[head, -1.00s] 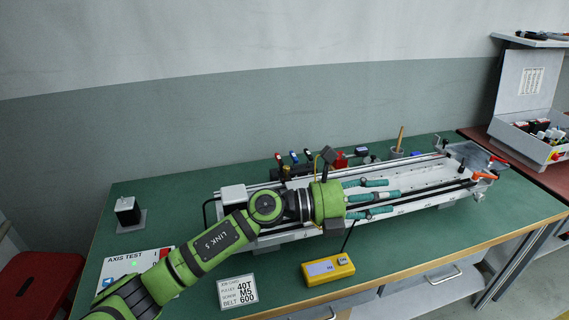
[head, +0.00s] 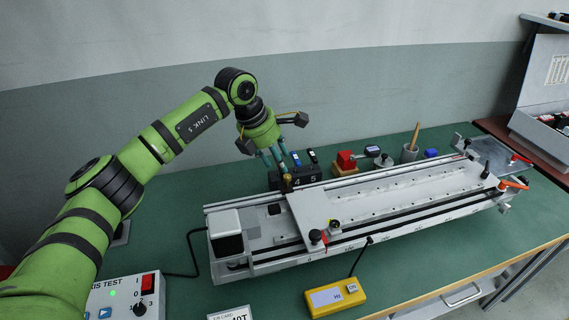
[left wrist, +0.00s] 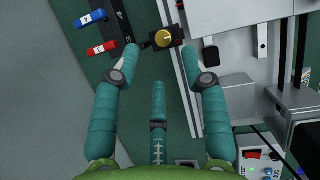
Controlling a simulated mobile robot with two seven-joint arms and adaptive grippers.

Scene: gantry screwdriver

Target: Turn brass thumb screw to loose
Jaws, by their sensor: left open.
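The brass thumb screw (left wrist: 163,38) shows as a round gold knob on a small black block in the left wrist view, beside the pale rail of the gantry. In the head view the brass screw (head: 287,179) is small, just below the teal fingertips. My left gripper (head: 277,164) points down over it with its fingers spread. In the left wrist view the tips of the open left gripper (left wrist: 159,53) lie left and right of the screw and its block, with a third finger below. I cannot tell whether any finger touches it. My right gripper is not in view.
The gantry (head: 375,203) runs across the green bench. A rack with colour-handled drivers (head: 312,157) stands close behind the fingers. A yellow meter (head: 336,298) lies in front, and the axis test box (head: 124,297) is at front left. Bare bench shows between them.

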